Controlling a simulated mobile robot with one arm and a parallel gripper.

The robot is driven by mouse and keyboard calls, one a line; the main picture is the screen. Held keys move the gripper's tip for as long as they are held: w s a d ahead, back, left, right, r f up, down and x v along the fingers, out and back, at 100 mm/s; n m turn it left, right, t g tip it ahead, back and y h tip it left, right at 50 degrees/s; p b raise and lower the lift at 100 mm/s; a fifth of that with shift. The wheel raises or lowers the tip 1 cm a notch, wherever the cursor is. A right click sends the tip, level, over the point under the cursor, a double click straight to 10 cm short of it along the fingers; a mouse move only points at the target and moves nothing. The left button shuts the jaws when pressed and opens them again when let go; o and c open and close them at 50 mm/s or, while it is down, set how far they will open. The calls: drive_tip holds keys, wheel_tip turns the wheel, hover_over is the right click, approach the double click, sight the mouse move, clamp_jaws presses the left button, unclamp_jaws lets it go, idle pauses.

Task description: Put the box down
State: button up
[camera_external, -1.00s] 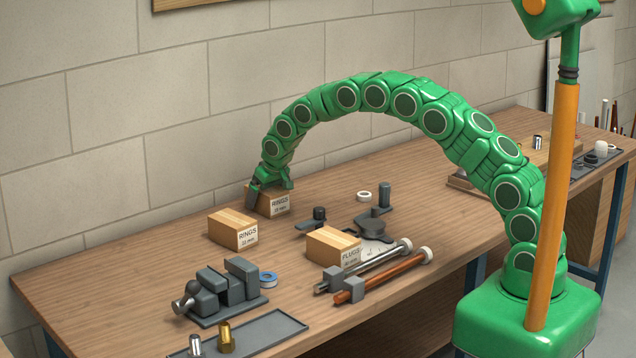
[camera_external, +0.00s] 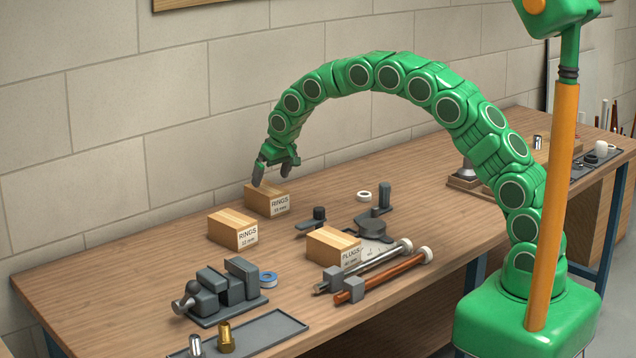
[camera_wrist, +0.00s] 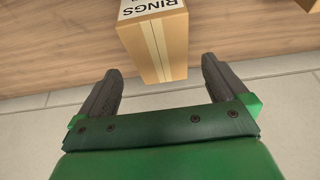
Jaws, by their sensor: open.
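A cardboard box labelled RINGS (camera_external: 266,199) sits flat on the wooden bench, near the wall at the back left. In the wrist view the same box (camera_wrist: 155,40) lies ahead of the fingers, with its label at the top edge. My gripper (camera_external: 272,174) is just above the box, its fingers pointing down. In the wrist view my gripper (camera_wrist: 162,85) is open, its dark fingers apart and nothing between their tips. The box rests on the bench, free of the fingers.
Another RINGS box (camera_external: 232,230) stands in front and to the left, and a PLUGS box (camera_external: 333,246) to the right. A small dark fitting (camera_external: 312,219) lies between them. A vise (camera_external: 222,290) stands near the front. The wall (camera_external: 120,190) is close behind.

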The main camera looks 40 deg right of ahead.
drive_tip(key=shift+v, duration=1.95)
drive_tip(key=shift+s+d+r, duration=0.15)
drive_tip(key=shift+s+r, duration=0.05)
drive_tip(key=shift+s, duration=0.05)
drive_tip(key=s+d+r+g, duration=0.1)
drive_tip(key=s+d+r, duration=0.25)
drive_tip(key=s, duration=0.65)
drive_tip(key=s+d+r+g, duration=0.1)
drive_tip(key=s+d+r, duration=0.25)
drive_tip(key=s, duration=0.55)
drive_tip(key=s+d+r+g, duration=0.1)
drive_tip(key=s+d+r, duration=0.3)
drive_tip(key=s, duration=0.6)
drive_tip(key=s+d+f+g, duration=0.1)
drive_tip(key=s+d, duration=0.1)
drive_tip(key=s, duration=1.3)
drive_tip(key=s+d+f+g, duration=0.1)
drive_tip(key=s+g, duration=0.1)
drive_tip(key=s, duration=1.4)
drive_tip(key=shift+s+d+f, duration=0.25)
drive_tip(key=shift+s+d, duration=0.05)
drive_tip(key=shift+d, duration=0.1)
